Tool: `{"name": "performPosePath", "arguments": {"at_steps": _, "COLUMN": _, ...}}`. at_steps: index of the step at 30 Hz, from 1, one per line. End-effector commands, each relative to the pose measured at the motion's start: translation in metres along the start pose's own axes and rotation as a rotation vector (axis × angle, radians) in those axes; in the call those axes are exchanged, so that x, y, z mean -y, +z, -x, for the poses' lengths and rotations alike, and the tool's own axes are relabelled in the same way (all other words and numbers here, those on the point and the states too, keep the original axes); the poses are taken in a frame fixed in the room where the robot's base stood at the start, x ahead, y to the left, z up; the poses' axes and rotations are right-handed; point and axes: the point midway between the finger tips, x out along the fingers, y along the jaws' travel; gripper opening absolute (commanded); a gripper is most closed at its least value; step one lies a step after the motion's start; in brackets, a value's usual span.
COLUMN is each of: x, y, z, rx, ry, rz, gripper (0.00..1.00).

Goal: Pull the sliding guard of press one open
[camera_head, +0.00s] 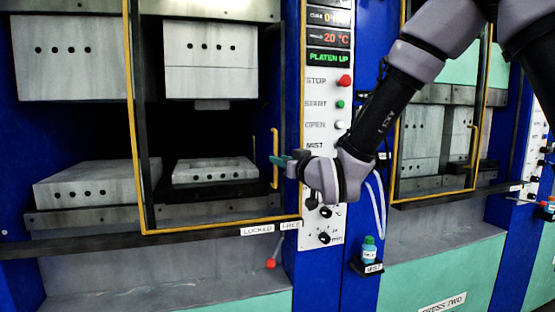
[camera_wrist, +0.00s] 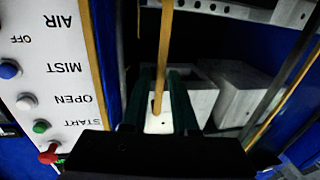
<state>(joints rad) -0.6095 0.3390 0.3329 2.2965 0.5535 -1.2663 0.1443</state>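Press one stands at the left of the head view. Its sliding guard (camera_head: 220,224) is a yellow frame in front of the right part of the press opening. The guard's yellow upright handle (camera_head: 275,143) is near the frame's right side. My gripper (camera_head: 281,160) reaches this handle from the right with its teal fingers. In the wrist view the handle (camera_wrist: 165,45) runs between the two dark green fingers of my gripper (camera_wrist: 163,78).
A red-knobbed lever (camera_head: 271,263) hangs below the LOCKED and FREE labels (camera_head: 274,228). A control panel (camera_head: 316,110) stands right of the guard, behind my arm. A mist bottle (camera_head: 369,252) sits lower right. Press two's guard (camera_head: 435,197) is farther right. Pale blocks (camera_head: 212,171) sit inside press one.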

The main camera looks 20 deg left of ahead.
Motion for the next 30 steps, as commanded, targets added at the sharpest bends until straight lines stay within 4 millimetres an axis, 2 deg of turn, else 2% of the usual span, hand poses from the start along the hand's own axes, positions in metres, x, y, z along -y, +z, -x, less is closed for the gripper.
{"name": "performPosePath", "arguments": {"at_steps": 3, "x": 0.0, "y": 0.0, "z": -0.016, "rx": 0.0, "ry": 0.0, "rz": -0.002, "gripper": 0.27}}
{"name": "performPosePath", "arguments": {"at_steps": 6, "x": 0.0, "y": 0.0, "z": -0.024, "rx": 0.0, "ry": 0.0, "rz": 0.0, "gripper": 0.27}}
{"name": "performPosePath", "arguments": {"at_steps": 16, "x": 0.0, "y": 0.0, "z": -0.028, "rx": 0.001, "ry": 0.0, "rz": 0.0, "gripper": 0.27}}
{"name": "performPosePath", "arguments": {"at_steps": 17, "x": 0.0, "y": 0.0, "z": -0.028, "rx": 0.001, "ry": 0.0, "rz": 0.0, "gripper": 0.23}}
{"name": "performPosePath", "arguments": {"at_steps": 18, "x": 0.0, "y": 0.0, "z": -0.028, "rx": 0.0, "ry": 0.0, "rz": 0.0, "gripper": 0.08}}
{"name": "performPosePath", "arguments": {"at_steps": 19, "x": 0.0, "y": 0.0, "z": -0.028, "rx": 0.0, "ry": 0.0, "rz": 0.0, "gripper": 0.0}}
{"name": "performPosePath", "arguments": {"at_steps": 30, "x": 0.0, "y": 0.0, "z": -0.028, "rx": 0.0, "ry": 0.0, "rz": 0.0, "gripper": 0.0}}
